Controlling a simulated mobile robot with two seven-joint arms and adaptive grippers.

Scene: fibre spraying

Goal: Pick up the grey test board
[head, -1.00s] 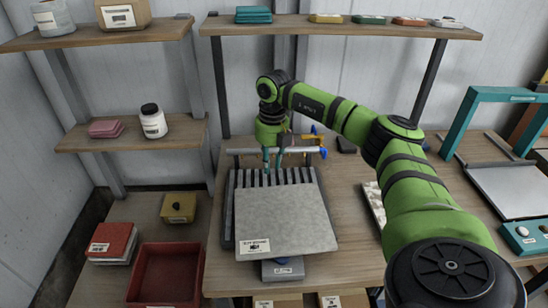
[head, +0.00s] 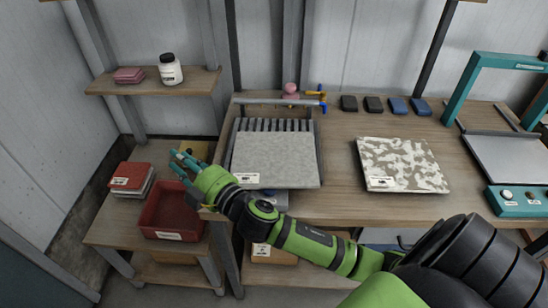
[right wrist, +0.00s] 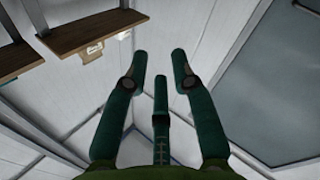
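The grey test board (head: 280,152) is a flat square plate with a white label at its front left corner. It lies on a dark slotted rack (head: 240,126) on the wooden workbench, and nothing grips it. My right gripper (head: 180,160) is left of the board, near the red bin in the picture, with its teal fingers pointing left. In the right wrist view its three fingers (right wrist: 160,68) are spread apart with nothing between them. My left gripper is in neither view.
A mottled grey-and-white board (head: 400,165) lies on the workbench (head: 335,205) to the right. A red bin (head: 172,212) stands on the low left shelf beside stacked red and white items (head: 130,178). A clamp with blue and yellow ends (head: 318,97) is behind the rack.

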